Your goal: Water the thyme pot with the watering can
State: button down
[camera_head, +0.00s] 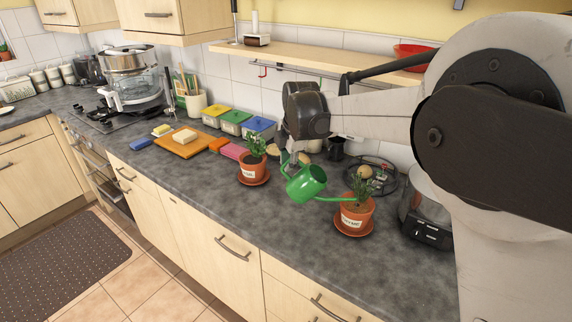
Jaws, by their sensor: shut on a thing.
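The green watering can (306,183) hangs from my gripper (297,160) above the counter, between two plant pots. It is tilted, with its spout pointing right. The spout's end is at the thyme pot (356,214), an orange pot with a white label and a green plant, standing on a saucer (354,232). I cannot tell whether water is flowing. My gripper is shut on the can's upper part, and the fingers are partly hidden. A second orange labelled pot (252,166) with a plant stands left of the can on its own saucer.
Behind the can are a wire rack (375,176) and a dark cup (336,148). A black and steel appliance (427,225) stands right of the thyme pot. A wooden board (183,143) and coloured boxes (236,122) lie left. The shelf (310,62) hangs above. The counter's front strip is clear.

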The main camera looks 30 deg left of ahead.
jog(key=shift+r, duration=0.25)
dwell(0.4)
jog(key=shift+d+r+y, duration=0.35)
jog(key=shift+r+y, duration=0.15)
jog(key=shift+r, duration=0.15)
dwell(2.4)
jog(key=shift+w+d+r+y, duration=0.15)
jog(key=shift+d+r+y, duration=0.25)
jog(key=shift+r, duration=0.3)
jog(key=shift+a+f, duration=0.1)
jog(key=shift+f, duration=0.05)
jog(key=f+h, duration=0.1)
jog(key=a+f+b, duration=0.1)
jog(key=f, duration=0.1)
jog(key=shift+f+h, duration=0.15)
jog(key=shift+h, duration=0.25)
notch_tip(320, 180, down, 7)
jog(key=a+h+b, duration=0.1)
jog(key=h+b, duration=0.2)
jog(key=b, duration=0.1)
jog(key=shift+s+a+n+h, duration=0.25)
jog(key=shift+s+n+h, duration=0.05)
jog(key=shift+s, duration=0.1)
